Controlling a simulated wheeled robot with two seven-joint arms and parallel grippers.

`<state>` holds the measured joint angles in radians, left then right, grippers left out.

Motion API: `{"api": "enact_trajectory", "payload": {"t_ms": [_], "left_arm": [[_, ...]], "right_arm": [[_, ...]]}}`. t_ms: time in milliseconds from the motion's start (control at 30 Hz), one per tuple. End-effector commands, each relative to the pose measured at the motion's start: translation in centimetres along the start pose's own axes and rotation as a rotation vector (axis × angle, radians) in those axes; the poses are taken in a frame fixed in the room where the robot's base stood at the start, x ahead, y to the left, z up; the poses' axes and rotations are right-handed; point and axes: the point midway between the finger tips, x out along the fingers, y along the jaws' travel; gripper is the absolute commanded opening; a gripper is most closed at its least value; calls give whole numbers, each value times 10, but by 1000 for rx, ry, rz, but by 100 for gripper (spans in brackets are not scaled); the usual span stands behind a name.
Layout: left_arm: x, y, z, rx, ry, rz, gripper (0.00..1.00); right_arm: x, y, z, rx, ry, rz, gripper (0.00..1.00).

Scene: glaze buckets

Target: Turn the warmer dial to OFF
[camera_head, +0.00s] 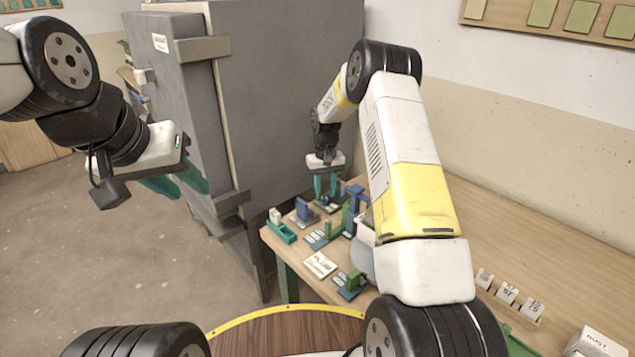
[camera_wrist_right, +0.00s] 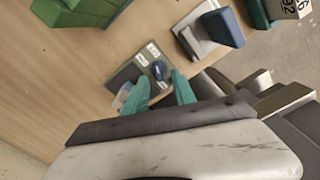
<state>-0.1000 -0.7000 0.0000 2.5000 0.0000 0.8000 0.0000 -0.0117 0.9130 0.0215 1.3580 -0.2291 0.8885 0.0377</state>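The warmer dial (camera_wrist_right: 159,70) is a small dark blue knob on a grey-green plate (camera_wrist_right: 125,77) with small pale labels, too small to read. My right gripper (camera_wrist_right: 160,82) points down at it, with its teal fingers apart. The dial shows just beyond and between the fingertips; I cannot tell whether they touch it. In the head view my right gripper (camera_head: 325,186) is over the far end of the table, and the dial cannot be made out there. My left gripper (camera_head: 175,185) hangs in the air at the left, its teal fingers apart and empty.
A large grey cabinet (camera_head: 285,95) stands behind the wooden table (camera_head: 540,240). A blue block on a grey plate (camera_wrist_right: 222,28) is close to the dial. Green and blue stands, a teal tray (camera_head: 283,232) and a label card (camera_head: 320,264) crowd the table's near left end.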

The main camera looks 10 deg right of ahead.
Motion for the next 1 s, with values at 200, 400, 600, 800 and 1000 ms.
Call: {"api": "enact_trajectory", "payload": {"t_ms": [200, 400, 600, 800, 1000], "left_arm": [[0, 0, 0, 0, 0, 0, 36], [0, 0, 0, 0, 0, 0, 36], [0, 0, 0, 0, 0, 0, 36], [0, 0, 0, 0, 0, 0, 36], [0, 0, 0, 0, 0, 0, 36]], "right_arm": [[-40, 0, -1, 0, 5, 1, 32], [-63, 0, -1, 0, 3, 0, 32], [-68, 0, 0, 0, 2, -1, 32], [-69, 0, 0, 0, 3, -1, 32], [-117, 0, 17, 6, 52, -8, 32]]}}
